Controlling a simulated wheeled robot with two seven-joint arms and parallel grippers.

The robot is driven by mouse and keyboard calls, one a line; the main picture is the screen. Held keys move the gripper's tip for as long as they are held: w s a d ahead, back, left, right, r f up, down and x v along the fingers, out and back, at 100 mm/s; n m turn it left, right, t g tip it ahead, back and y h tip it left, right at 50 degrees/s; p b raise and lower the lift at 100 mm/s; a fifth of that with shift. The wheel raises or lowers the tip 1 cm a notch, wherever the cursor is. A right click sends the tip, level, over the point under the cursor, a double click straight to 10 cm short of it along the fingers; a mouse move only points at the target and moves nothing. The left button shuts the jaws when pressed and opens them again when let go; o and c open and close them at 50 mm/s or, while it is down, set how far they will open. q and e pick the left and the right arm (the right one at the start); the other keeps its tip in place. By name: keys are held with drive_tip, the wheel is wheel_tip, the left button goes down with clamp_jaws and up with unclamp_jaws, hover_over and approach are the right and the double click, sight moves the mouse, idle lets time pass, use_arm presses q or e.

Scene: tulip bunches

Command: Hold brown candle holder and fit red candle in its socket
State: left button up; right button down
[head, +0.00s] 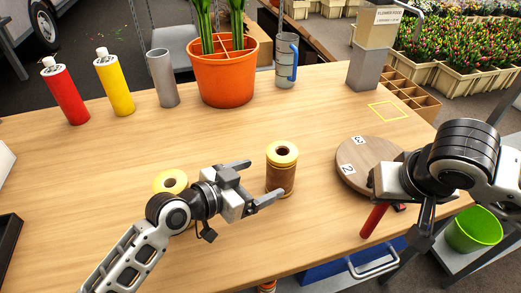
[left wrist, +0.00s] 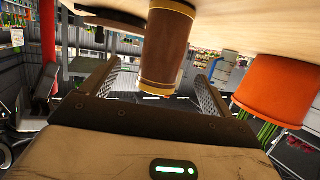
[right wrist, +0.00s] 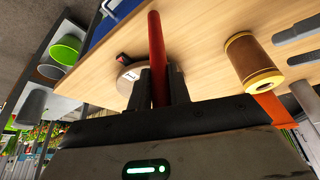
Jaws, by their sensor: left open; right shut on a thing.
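The brown candle holder (head: 281,172) stands upright on the table, with a yellow rim and a dark socket in its top. My left gripper (head: 262,182) is open just left of it, fingers pointing at it. In the left wrist view the holder (left wrist: 166,50) shows between the two open fingers. The red candle (head: 374,219) is held by my right gripper (right wrist: 160,92), in front of the round wooden board. The candle (right wrist: 157,55) also shows between the shut fingers in the right wrist view. The candle is apart from the holder.
A round wooden board (head: 362,157) with number tags lies right of the holder. A yellow roll-like thing (head: 170,182) sits behind my left arm. An orange pot (head: 225,79), bottles and a blue-handled mug (head: 286,62) stand at the back. The table between holder and pot is clear.

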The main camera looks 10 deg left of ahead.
sight(281, 167)
use_arm(q)
drive_tip(key=shift+w+r, duration=0.1)
drive_tip(key=shift+w, duration=0.5)
drive_tip(key=shift+s+d+r, duration=0.1)
drive_tip(key=shift+s, duration=0.1)
use_arm(e)
drive_tip(key=w+a+r+n+y, duration=0.2)
drive_tip(key=w+a+r+n, duration=0.3)
drive_tip(key=w+a+r, duration=0.4)
use_arm(q)
drive_tip(key=shift+w+d, duration=0.15)
drive_tip(key=shift+w, duration=0.05)
drive_tip(key=x, duration=0.7)
use_arm(e)
drive_tip(key=w+a+r+n+g+y, duration=0.2)
drive_tip(key=a+r+n, duration=0.6)
drive_tip(key=r, duration=0.4)
drive_tip(key=shift+w+a+g, duration=0.3)
drive_tip(key=shift+w+a, duration=0.35)
drive_tip(key=shift+a, duration=0.1)
